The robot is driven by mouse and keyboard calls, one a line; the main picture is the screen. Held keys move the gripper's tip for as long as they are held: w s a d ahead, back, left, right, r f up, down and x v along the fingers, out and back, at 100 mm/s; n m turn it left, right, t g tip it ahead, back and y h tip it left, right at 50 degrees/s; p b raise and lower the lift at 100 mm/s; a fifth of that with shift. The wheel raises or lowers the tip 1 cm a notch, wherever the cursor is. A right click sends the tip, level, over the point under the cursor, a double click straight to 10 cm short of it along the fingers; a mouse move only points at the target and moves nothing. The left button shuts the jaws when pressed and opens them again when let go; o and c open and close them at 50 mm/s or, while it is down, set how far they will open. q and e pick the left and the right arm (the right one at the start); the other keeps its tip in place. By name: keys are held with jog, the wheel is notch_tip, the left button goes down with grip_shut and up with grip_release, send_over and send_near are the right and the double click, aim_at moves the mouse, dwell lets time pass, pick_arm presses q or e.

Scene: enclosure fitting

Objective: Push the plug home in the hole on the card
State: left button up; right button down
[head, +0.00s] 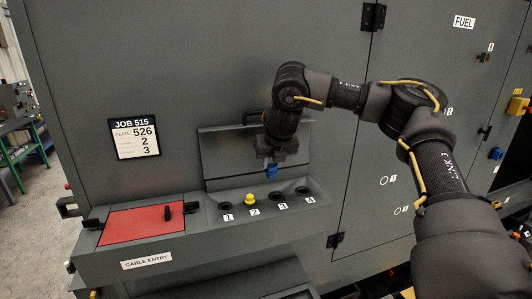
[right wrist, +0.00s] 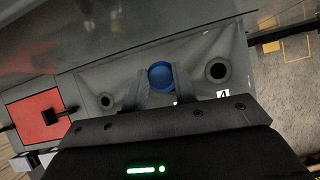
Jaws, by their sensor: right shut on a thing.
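My right gripper (head: 271,164) is shut on a blue plug (head: 271,174) and holds it in the air above the recessed panel. In the right wrist view the plug (right wrist: 161,76) shows as a round blue top between the fingers. The panel has a row of numbered holes: hole 1 (head: 225,206), hole 3 (head: 275,196) and hole 4 (head: 303,190) look empty. A yellow plug (head: 246,198) stands at position 2. The card (head: 134,139) reads JOB 515, PLATE 526, with 2 and 3 on lower lines whose words are hard to read. My left gripper is out of view.
A red panel (head: 140,225) with a black handle lies left of the holes, above a CABLE ENTRY label (head: 146,260). A raised flap (head: 235,154) stands behind the holes. The grey cabinet wall (head: 230,50) rises behind. Hole 4 (right wrist: 218,70) is clear in the right wrist view.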

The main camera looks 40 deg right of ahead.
jog(key=shift+r, duration=0.15)
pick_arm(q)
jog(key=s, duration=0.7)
pick_arm(e)
jog(key=s+r, duration=0.2)
jog(key=s, duration=0.2)
jog(key=x, duration=0.1)
jog(key=b+x, duration=0.1)
jog(key=x, duration=0.2)
jog(key=shift+w+a+f+b, duration=0.15)
jog(key=shift+w+a+b, duration=0.1)
jog(key=shift+b, duration=0.1)
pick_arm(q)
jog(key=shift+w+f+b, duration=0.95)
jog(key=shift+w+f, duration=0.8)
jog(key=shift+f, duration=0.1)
pick_arm(e)
jog(key=shift+s+d+f, duration=0.1)
jog(key=shift+s+f, duration=0.05)
jog(key=shift+f, duration=0.6)
jog(key=shift+s+f, duration=0.15)
jog(key=shift+f, duration=0.6)
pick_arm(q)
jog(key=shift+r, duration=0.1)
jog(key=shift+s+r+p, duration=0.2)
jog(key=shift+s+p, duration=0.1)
